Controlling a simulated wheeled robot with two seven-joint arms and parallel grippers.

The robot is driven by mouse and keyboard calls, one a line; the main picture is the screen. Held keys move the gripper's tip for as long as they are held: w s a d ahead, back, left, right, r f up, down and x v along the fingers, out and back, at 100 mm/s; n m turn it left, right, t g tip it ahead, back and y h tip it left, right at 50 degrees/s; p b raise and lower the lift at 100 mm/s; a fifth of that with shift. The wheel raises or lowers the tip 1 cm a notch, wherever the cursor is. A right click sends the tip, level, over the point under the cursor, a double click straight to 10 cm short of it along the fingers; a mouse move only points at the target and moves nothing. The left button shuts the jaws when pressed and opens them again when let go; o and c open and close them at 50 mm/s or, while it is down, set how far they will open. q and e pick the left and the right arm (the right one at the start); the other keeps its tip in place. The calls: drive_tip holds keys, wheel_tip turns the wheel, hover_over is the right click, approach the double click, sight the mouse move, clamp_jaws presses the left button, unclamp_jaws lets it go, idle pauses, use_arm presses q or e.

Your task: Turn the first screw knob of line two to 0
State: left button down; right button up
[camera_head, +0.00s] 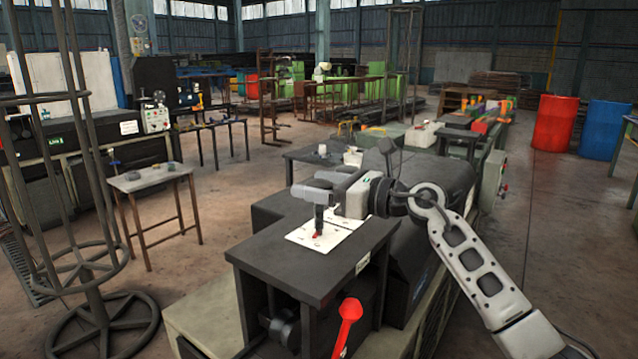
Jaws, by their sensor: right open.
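A white dial plate (328,236) with small marks lies on the dark top of the near machine (262,252). A small red part (317,234), which looks like the screw knob's pointer, sits on the plate at the foot of a dark upright post (319,217). My right gripper (312,187) reaches in from the right above the plate, with its grey fingers apart. One finger overlaps the top of the post in the picture; I cannot tell whether they touch. The dial's numbers are too small to read. My left gripper is not in view.
A red-knobbed lever (350,310) stands at the near machine's front edge. A small table (157,178) and a dark wire-frame stand (90,260) are at the left. Red (555,122) and blue (604,129) barrels stand at the back right.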

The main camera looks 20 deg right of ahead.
drive_tip(key=c, duration=1)
drive_tip(key=shift+o, duration=0.2)
drive_tip(key=n+g+y+b, duration=0.1)
drive_tip(key=b, duration=0.2)
drive_tip(key=shift+w+f, duration=0.1)
drive_tip(key=shift+f, duration=0.3)
drive_tip(key=shift+n+g+y+b, duration=0.4)
drive_tip(key=shift+g+b, duration=0.2)
drive_tip(key=shift+b, duration=0.3)
drive_tip(key=shift+r+n+g+y+b, duration=0.25)
drive_tip(key=shift+n+g+y+b, duration=0.25)
drive_tip(key=shift+g, duration=0.3)
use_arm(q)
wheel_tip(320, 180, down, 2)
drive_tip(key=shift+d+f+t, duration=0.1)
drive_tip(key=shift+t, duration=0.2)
use_arm(e)
drive_tip(key=shift+r, duration=0.1)
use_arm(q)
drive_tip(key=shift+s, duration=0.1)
use_arm(e)
drive_tip(key=o, duration=1)
drive_tip(key=shift+c, duration=0.2)
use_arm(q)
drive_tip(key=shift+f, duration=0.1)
